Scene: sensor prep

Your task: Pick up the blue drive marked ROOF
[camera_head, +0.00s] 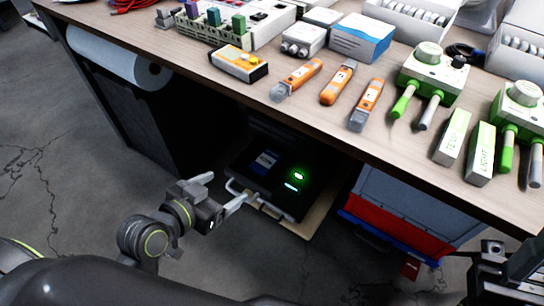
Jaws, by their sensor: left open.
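A small blue item (265,160) lies on a black case (258,190) under the table; it looks like the blue drive, but its marking is too small to read. The case has green lights and a light handle at its front. My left gripper (230,186) is open and empty, with its fingers spread at the case's near left side, short of the blue item. One finger overlaps the handle area in the picture; I cannot tell whether it touches. My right gripper (502,268) is partly in view at the lower right edge, and its jaw state is unclear.
The wooden table (300,118) overhangs the case. It carries orange tools (336,84), green-handled devices (432,75) and boxes. A paper roll (125,60) hangs at left. Blue and red bins (400,215) stand right of the case. The floor in front is mostly clear.

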